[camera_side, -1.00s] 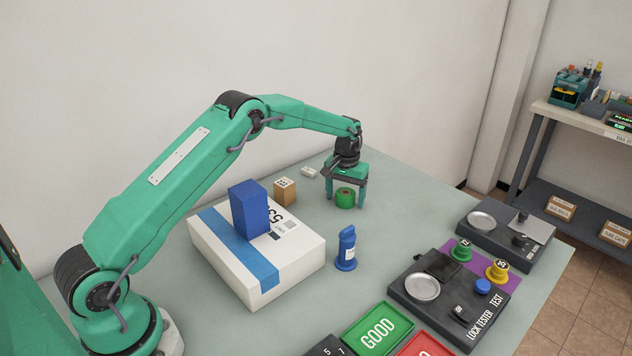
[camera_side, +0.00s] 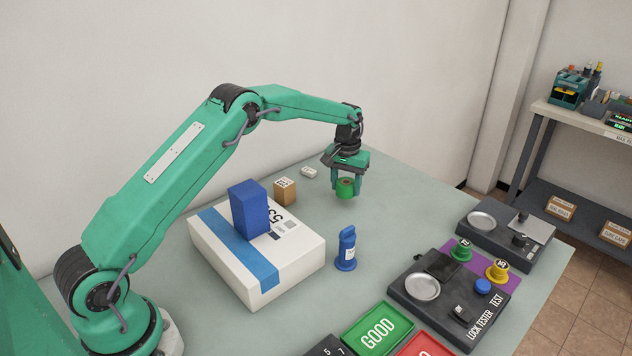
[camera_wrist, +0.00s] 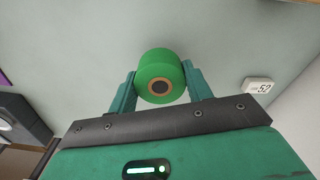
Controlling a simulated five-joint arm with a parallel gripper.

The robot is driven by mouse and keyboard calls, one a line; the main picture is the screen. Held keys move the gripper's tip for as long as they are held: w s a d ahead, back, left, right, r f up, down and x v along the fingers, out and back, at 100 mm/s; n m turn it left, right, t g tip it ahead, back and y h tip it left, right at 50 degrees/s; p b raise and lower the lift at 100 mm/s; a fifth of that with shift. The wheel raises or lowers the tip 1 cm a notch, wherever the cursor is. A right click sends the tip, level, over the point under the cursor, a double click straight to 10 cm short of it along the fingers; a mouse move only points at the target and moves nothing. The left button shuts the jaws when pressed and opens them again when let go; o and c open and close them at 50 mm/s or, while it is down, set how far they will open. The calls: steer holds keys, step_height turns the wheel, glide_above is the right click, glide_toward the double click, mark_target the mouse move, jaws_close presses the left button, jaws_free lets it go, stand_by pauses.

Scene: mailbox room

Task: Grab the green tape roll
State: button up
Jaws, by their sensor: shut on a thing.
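The green tape roll (camera_side: 346,188) is between the fingers of my gripper (camera_side: 347,186) in the side view. It has a brown core and hangs a little above the table. In the wrist view the roll (camera_wrist: 160,72) sits between the two green fingers of my gripper (camera_wrist: 159,88), one finger against each side. My gripper is shut on it.
A white box (camera_side: 285,262) with a blue block (camera_side: 249,209) on it stands to the left. A small brown box (camera_side: 285,192) and a white tag (camera_side: 309,172) lie near. Dark testers (camera_side: 440,290) are at right.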

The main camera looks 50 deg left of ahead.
steer(key=s+d+r, duration=0.1)
steer(key=d+r, duration=0.1)
steer(key=d, duration=0.1)
steer(key=s+d+r, duration=0.2)
steer(key=d+r, duration=0.1)
steer(key=d, duration=0.1)
steer(key=s+d+r, duration=0.1)
steer(key=d+r, duration=0.1)
steer(key=d, duration=0.1)
steer(key=shift+s+d+r, duration=0.3)
steer(key=shift+d+r, duration=0.05)
steer(key=shift+d, duration=0.1)
